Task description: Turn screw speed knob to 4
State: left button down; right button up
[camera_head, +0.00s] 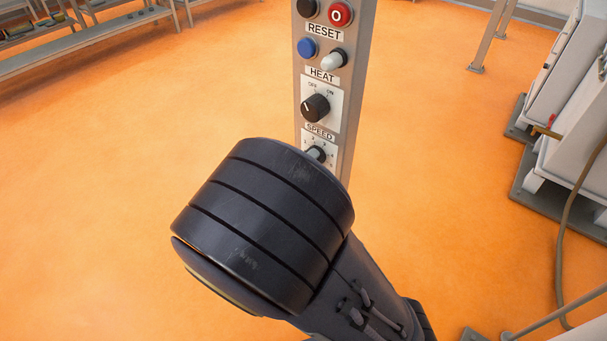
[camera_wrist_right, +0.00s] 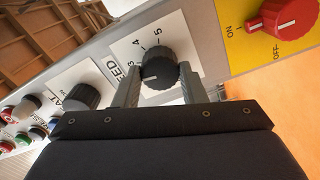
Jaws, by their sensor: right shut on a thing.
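The black speed knob (camera_wrist_right: 158,68) sits on a white scale plate on the grey panel, with 3, 4 and 5 readable in the right wrist view. Its white line lies on the lower left of its face; I cannot tell exactly which number it points at. My right gripper (camera_wrist_right: 158,86) is shut on this knob, one grey finger on each side. In the head view the knob (camera_head: 318,153) shows just past my dark arm, which hides the lower panel. My left gripper is not in view.
The heat knob (camera_head: 315,107) is above the speed knob, with the buttons, including a blue one (camera_head: 307,47), higher up. A red ON/OFF switch (camera_wrist_right: 288,17) on a yellow plate is at the other side of the speed knob. Open orange floor surrounds the post.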

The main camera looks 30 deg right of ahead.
jog(key=shift+f+m+b, duration=0.1)
jog(key=shift+m+b, duration=5.3)
jog(key=shift+m, duration=0.4)
jog(key=o, duration=1)
jog(key=v, duration=0.7)
jog(key=shift+s+a+p, duration=0.2)
jog(key=shift+a+p, duration=0.15)
jog(key=shift+a, duration=0.05)
